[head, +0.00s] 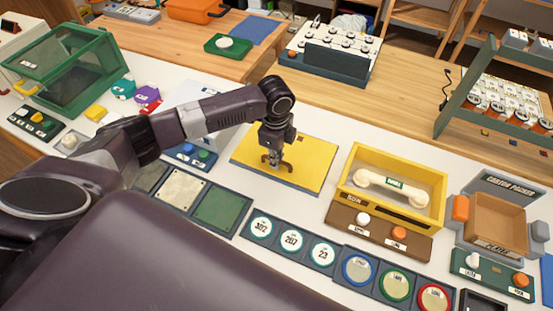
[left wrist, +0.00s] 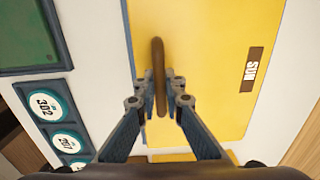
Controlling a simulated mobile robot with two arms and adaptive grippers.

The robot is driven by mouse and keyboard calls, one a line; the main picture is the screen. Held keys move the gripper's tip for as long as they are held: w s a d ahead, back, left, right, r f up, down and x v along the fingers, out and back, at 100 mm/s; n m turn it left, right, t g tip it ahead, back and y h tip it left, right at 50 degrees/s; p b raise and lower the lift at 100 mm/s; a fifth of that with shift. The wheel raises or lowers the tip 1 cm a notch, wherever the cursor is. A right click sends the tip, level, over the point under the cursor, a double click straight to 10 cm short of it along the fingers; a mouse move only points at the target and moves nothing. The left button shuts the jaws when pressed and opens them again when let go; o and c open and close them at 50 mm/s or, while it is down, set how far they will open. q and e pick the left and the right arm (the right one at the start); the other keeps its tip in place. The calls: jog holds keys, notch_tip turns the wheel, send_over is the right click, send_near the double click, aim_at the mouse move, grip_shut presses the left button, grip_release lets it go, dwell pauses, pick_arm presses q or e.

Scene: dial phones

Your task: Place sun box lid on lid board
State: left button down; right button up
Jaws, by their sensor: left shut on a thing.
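The yellow sun box lid (head: 312,162) is a flat panel near the middle of the head view, with a brown handle. The left wrist view shows its SUN label (left wrist: 252,70) and the handle (left wrist: 159,80). My left gripper (head: 275,160) points down over the lid and is shut on the handle; it also shows in the left wrist view (left wrist: 159,90). A thin blue edge, apparently of the lid board (left wrist: 126,45), shows beneath the lid, which covers the rest. I cannot tell whether lid and board touch. My right gripper is not in view.
An open yellow box (head: 437,212) holding a cream handset (head: 392,186) stands to the right. A brown button panel (head: 378,232) is before it. Dark tiles (head: 218,210) and round number dials (head: 292,240) lie in front. A green-framed case (head: 70,75) stands left.

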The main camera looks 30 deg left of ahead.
pick_arm(q)
jog(key=c, duration=2.2)
grip_release()
jog(key=shift+o, duration=0.8)
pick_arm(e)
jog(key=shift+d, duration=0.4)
